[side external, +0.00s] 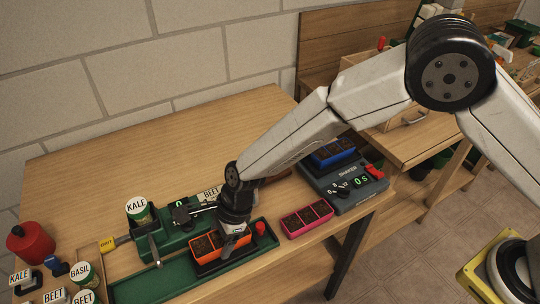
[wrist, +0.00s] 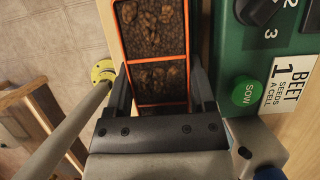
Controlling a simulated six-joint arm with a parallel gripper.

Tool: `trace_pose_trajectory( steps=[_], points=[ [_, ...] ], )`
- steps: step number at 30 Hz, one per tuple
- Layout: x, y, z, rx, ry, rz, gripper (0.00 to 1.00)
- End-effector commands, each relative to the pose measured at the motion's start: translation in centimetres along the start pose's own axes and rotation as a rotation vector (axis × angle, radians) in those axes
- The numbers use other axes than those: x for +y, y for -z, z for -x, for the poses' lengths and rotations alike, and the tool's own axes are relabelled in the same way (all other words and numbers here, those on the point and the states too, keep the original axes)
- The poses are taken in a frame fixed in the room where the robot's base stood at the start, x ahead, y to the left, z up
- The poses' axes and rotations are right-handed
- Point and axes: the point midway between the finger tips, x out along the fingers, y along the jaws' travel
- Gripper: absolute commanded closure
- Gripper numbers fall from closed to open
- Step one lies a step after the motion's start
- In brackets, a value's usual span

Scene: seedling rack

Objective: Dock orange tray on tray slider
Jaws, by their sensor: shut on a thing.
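The orange tray (side external: 203,246), with dark soil in its cells, is at the seeding station in the side view. It fills the space between my fingers in the wrist view (wrist: 150,52). My gripper (side external: 229,247) points down and is shut on the tray, one finger along each long side. A black plate, seemingly the tray slider (side external: 208,269), shows just under the tray over the long green track (side external: 150,289). I cannot tell whether the tray rests fully on it. My gripper hides the tray's right part in the side view.
The green seeder (wrist: 240,60) with a SOW button (wrist: 246,92) stands close beside the tray. A pink tray (side external: 306,218) lies to the right. A shaker (side external: 350,190) bears a blue tray (side external: 334,152). Labelled seed jars (side external: 138,208) stand at left. Bare wood lies behind.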

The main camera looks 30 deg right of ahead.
Motion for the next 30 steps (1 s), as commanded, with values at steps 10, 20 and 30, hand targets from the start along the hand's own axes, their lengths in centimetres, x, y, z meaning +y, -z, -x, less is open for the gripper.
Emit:
trace_pose_trajectory(
  steps=[10, 20, 30],
  points=[
    [-0.01, -0.01, -0.01, 0.000, 0.000, 0.000, 0.95],
    [-0.01, 0.14, -0.38, 0.000, 0.000, 0.001, 0.95],
    [-0.02, 0.30, -0.81, -0.001, 0.000, 0.001, 0.95]
  ],
)
